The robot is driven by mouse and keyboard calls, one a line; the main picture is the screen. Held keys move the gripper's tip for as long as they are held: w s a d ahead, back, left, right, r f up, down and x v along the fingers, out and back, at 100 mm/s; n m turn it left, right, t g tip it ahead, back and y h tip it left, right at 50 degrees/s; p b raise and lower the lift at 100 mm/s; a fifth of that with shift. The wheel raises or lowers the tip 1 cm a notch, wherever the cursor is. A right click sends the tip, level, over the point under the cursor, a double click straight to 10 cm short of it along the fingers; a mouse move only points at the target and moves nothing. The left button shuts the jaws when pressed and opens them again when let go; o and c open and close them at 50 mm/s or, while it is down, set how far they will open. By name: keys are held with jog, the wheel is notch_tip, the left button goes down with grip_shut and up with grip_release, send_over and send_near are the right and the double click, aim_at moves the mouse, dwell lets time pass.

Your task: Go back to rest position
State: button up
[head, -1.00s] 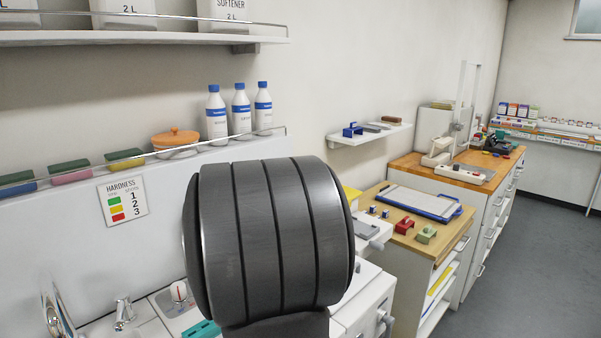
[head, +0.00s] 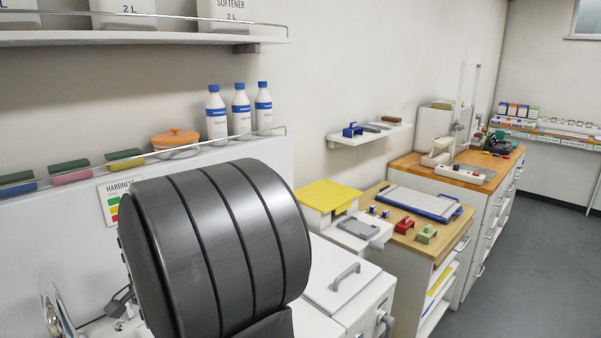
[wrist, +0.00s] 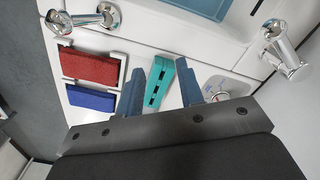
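My gripper (wrist: 159,66) shows in the wrist view with its two blue-grey fingers spread apart and nothing held between them. A teal slotted block (wrist: 160,88) shows between and beyond the fingers, on the white surface below; its exact distance from them is hard to judge. In the head view my dark, ribbed arm link fills the lower left middle, and neither the gripper nor the teal block can be made out there.
In the wrist view, a red block (wrist: 90,68) and a blue block (wrist: 91,99) lie left of the fingers, near chrome fittings (wrist: 287,52). In the head view, a yellow-topped box (head: 328,195) and white lidded unit (head: 340,287) stand right of my arm. Bottles (head: 240,110) line the ledge behind.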

jog(key=shift+n, duration=0.5)
jog(key=shift+s+a+f, duration=0.35)
jog(key=shift+s+a, duration=0.3)
jog(key=shift+s, duration=0.1)
jog(key=shift+s+a+f, duration=0.3)
jog(key=shift+s+a, duration=0.3)
jog(key=shift+s, duration=0.1)
jog(key=w+d+r+m, duration=0.2)
jog(key=w+d+r, duration=0.1)
jog(key=w+d, duration=0.3)
jog(key=w+d+r+m, duration=0.2)
jog(key=w+d+r, duration=0.2)
jog(key=d, duration=0.6)
jog(key=shift+w+d+m, duration=0.15)
jog(key=shift+w+m, duration=0.25)
jog(key=shift+w, duration=0.9)
jog(key=shift+f, duration=0.1)
